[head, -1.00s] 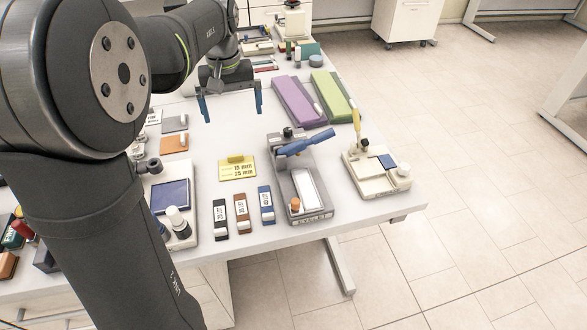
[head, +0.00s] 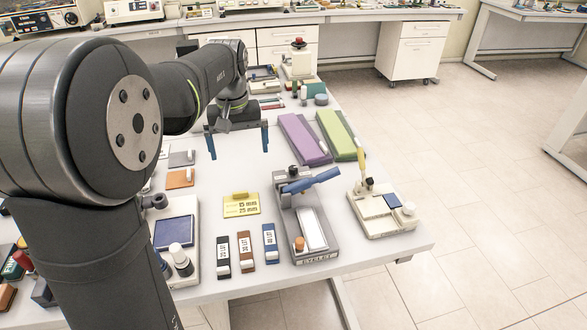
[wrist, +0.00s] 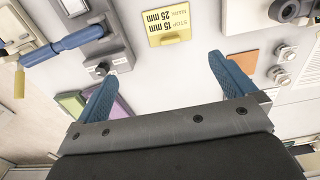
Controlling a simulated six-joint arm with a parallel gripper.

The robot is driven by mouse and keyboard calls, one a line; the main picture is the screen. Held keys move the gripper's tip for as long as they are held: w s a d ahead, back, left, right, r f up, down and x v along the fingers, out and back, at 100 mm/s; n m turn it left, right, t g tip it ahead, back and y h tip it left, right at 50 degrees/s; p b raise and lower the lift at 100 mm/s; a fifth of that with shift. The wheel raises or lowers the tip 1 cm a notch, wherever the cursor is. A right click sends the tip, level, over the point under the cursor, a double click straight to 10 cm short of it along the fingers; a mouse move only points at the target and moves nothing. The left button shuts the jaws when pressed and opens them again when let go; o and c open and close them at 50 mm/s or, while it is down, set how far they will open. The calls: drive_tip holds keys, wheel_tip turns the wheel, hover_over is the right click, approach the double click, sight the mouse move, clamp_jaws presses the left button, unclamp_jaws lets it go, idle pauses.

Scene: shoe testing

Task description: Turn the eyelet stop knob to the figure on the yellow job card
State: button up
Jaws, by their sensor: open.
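The yellow job card (head: 241,205) lies on the table left of the eyelet press; in the wrist view the card (wrist: 168,22) appears upside down and reads STOP 15 mm, MARK 25 mm. The grey eyelet press (head: 325,252) has a blue lever (head: 313,181). A small black knob (head: 293,171) is at its back end, and it also shows in the wrist view (wrist: 101,68) beside a small white label. I cannot read its setting. My gripper (head: 238,153) is open and empty above the table, behind the card; its blue fingers also show in the wrist view (wrist: 161,68).
Purple (head: 303,139) and green (head: 341,135) blocks lie behind the press. A cream device (head: 381,208) with a yellow lever stands right of it. Black, brown and blue tags (head: 269,243) lie left of it. A blue pad device (head: 174,232) is further left.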

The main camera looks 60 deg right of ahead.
drive_tip(key=c, duration=0.5)
drive_tip(key=shift+s+d+r+m, duration=0.15)
drive_tip(key=shift+d+m, duration=0.15)
drive_tip(key=shift+m, duration=0.3)
drive_tip(key=c, duration=0.4)
drive_tip(key=s+d+r+m, duration=0.1)
drive_tip(key=m, duration=0.3)
drive_tip(key=d+r+m, duration=0.1)
drive_tip(key=d+m, duration=0.1)
drive_tip(key=m, duration=0.2)
drive_tip(key=s+d+r+m, duration=0.1)
drive_tip(key=d+m, duration=0.1)
drive_tip(key=m, duration=0.2)
drive_tip(key=shift+s+d, duration=0.25)
drive_tip(key=shift+s, duration=0.05)
drive_tip(key=shift+c, duration=1.4)
wheel_tip(320, 180, up, 3)
drive_tip(key=m, duration=1.6)
hover_over(293, 167)
wheel_tip(293, 167, down, 17)
drive_tip(key=shift+f, duration=0.15)
drive_tip(key=c, duration=1)
